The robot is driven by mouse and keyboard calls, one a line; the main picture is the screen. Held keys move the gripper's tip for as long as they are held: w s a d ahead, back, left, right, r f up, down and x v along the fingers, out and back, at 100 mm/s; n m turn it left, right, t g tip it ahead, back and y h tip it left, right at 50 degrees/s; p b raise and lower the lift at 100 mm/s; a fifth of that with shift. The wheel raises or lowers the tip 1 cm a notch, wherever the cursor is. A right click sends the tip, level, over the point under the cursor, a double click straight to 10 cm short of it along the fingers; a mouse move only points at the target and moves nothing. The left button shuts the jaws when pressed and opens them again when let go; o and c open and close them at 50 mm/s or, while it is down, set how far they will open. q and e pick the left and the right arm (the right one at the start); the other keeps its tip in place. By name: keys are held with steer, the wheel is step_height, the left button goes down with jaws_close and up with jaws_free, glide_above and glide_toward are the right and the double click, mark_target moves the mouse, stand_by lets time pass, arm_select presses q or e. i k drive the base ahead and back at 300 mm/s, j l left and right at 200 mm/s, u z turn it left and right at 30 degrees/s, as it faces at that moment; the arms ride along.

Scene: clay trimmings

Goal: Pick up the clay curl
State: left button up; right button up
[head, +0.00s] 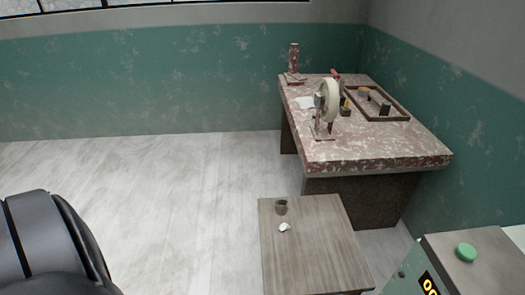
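A small whitish piece (284,227), which looks like the clay curl, lies on the low wooden table (312,262) in the lower middle of the head view. It is too small to make out its exact shape. A small grey-brown cup or pot (281,207) stands just behind it, close to the table's far left corner. Neither of my grippers is in view.
A stained workbench (390,150) stands behind, bearing a wheel on a stand (328,100), a red post (293,60) and a wooden frame (405,118). A cabinet with a green button (466,252) is at lower right.

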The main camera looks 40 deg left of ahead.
mark_target(281, 211)
steer(key=u, duration=1.1)
steer(key=z, duration=0.75)
steer(key=i+j+z, duration=0.15)
steer(key=j+z, duration=0.25)
steer(key=i+j+z, duration=0.1)
steer(key=j+z, duration=0.15)
steer(key=z, duration=0.15)
steer(key=j+z, duration=0.8)
